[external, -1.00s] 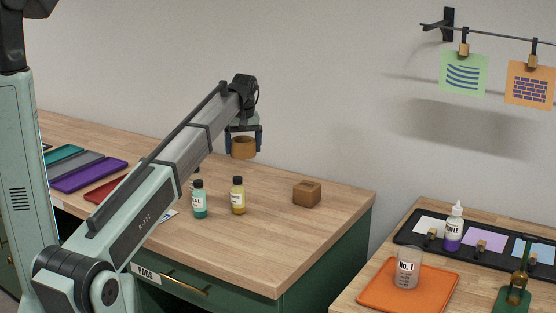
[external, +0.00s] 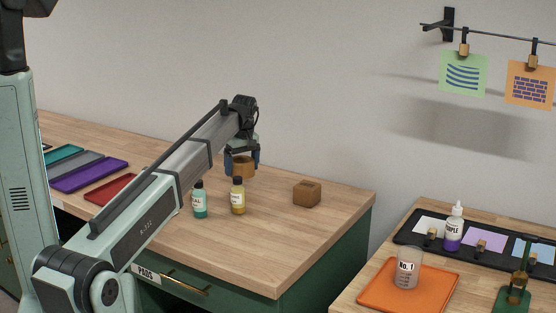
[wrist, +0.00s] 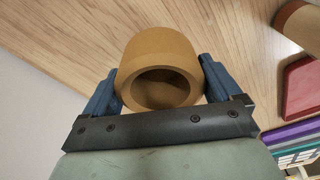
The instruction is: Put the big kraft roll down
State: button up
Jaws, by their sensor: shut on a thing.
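The big kraft roll (external: 243,168) is a brown, hollow cylinder. My gripper (external: 242,162) is shut on it and holds it over the back part of the wooden desk top (external: 300,245). In the wrist view the roll (wrist: 160,55) sits between the two blue fingers of my gripper (wrist: 160,85), with its open end facing the camera. In the external view the lower part of the roll is partly behind the yellow bottle's cap, and I cannot tell whether it touches the desk.
A yellow bottle (external: 238,198) and a teal bottle (external: 200,202) stand in front of the roll. Red (external: 110,190) and purple (external: 88,176) trays lie left. The desk's front right is clear.

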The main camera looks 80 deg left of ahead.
aim_at(242, 175)
jog(key=shift+f, duration=1.75)
jog(key=shift+f, duration=0.1)
jog(key=o, duration=0.8)
jog(key=r, duration=0.4)
jog(key=d+r, duration=0.1)
jog(key=r, duration=0.7)
jog(key=shift+w+d, duration=0.2)
jog(key=shift+w, duration=0.05)
